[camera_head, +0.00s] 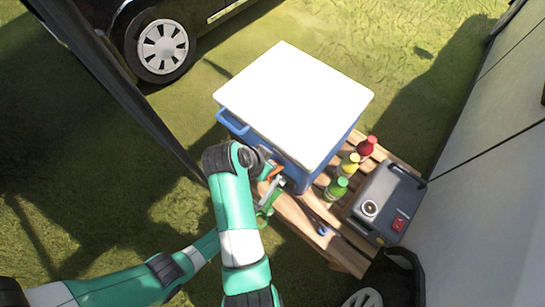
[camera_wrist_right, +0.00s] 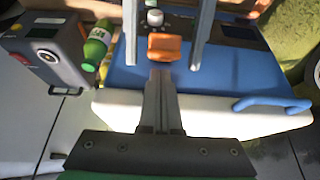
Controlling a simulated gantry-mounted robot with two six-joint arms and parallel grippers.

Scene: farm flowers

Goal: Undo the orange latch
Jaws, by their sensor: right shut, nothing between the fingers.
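The orange latch (camera_wrist_right: 165,47) sits on the blue side of a cooler box (camera_wrist_right: 230,62) with a white lid. In the head view the orange latch (camera_head: 270,172) shows as a small piece beside my arm, partly hidden by it. My right gripper (camera_wrist_right: 161,76) is shut and empty, its fingertips right at the edge of the latch; I cannot tell whether they touch it. In the head view my right gripper (camera_head: 277,182) is at the cooler's near side, partly hidden. The white lid (camera_head: 293,100) lies flat on the cooler. My left gripper is not in view.
The cooler stands on a wooden pallet (camera_head: 297,218). Green (camera_head: 336,189), yellow (camera_head: 349,166) and red (camera_head: 366,148) bottles and a grey device (camera_head: 385,205) stand beside it. A blue handle (camera_head: 233,122) juts out from the cooler. A pale wall (camera_head: 485,215) bounds the right.

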